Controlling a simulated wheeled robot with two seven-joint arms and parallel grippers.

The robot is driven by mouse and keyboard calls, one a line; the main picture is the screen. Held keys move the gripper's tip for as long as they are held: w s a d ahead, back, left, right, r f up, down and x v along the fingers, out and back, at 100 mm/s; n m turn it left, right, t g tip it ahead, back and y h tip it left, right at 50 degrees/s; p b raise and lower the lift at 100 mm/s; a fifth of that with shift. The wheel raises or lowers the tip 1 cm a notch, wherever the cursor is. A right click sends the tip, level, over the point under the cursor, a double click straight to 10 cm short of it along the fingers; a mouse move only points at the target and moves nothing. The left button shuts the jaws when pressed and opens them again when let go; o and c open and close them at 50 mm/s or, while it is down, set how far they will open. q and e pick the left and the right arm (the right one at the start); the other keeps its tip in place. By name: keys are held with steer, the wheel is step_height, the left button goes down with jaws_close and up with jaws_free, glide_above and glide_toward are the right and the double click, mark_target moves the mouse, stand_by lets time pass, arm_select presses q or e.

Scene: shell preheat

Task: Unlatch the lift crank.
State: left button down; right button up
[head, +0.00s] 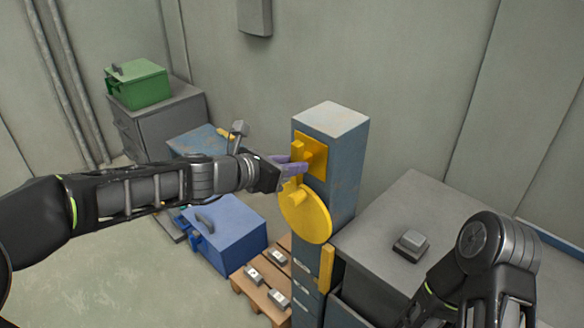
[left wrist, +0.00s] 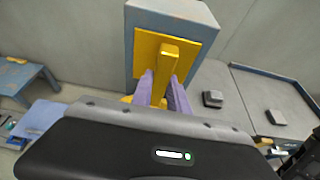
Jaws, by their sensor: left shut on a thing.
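A tall blue-grey post (head: 341,170) with a pale top carries a square yellow plate (head: 317,153) and, below it, a round yellow crank disc (head: 315,222). A yellow bar (left wrist: 168,54) sticks out from the plate (left wrist: 146,52) in the left wrist view. My left gripper (head: 293,165), with purple fingers, reaches the post from the left, in front of the plate. In the left wrist view its fingers (left wrist: 162,88) lie on both sides of the yellow bar and are shut on it. The fingers hide part of the bar. My right arm shows at the lower right; its gripper is out of view.
A blue toolbox (head: 228,232) and a wooden pallet (head: 246,285) with small blocks are on the floor left of the post. A grey cabinet (head: 385,215) with a small block (head: 410,243) stands right of it. A green box (head: 142,85) sits at the back left.

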arm_select(q)
steer(key=shift+f, duration=0.1)
steer(key=c, duration=1.3)
jaws_free()
steer(key=p+v, duration=0.1)
steer(key=v, duration=0.6)
steer(key=shift+s+a+r, duration=0.25)
